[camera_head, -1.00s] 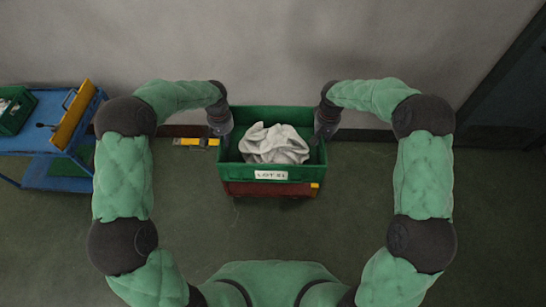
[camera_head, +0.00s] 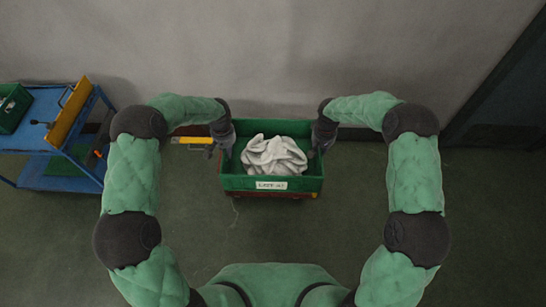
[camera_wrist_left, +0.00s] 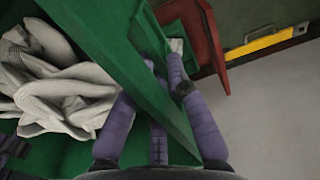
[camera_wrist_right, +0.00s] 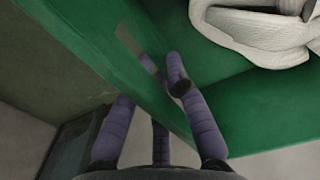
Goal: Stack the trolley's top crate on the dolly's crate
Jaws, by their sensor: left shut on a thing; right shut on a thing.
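A green crate (camera_head: 271,185) with a white lot label hangs level between my grippers, with crumpled pale socks (camera_head: 274,155) inside. My left gripper (camera_head: 222,143) is shut on its left wall, which also shows in the left wrist view (camera_wrist_left: 110,55). My right gripper (camera_head: 322,142) is shut on its right wall, also seen in the right wrist view (camera_wrist_right: 85,45). The red dolly (camera_wrist_left: 213,45) shows below. A green surface (camera_wrist_left: 193,50) on it, apparently the dolly's crate, is mostly hidden; I cannot tell whether the crates touch.
A yellow bar (camera_head: 193,140) lies by the wall base. Floor in front and at right is clear.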

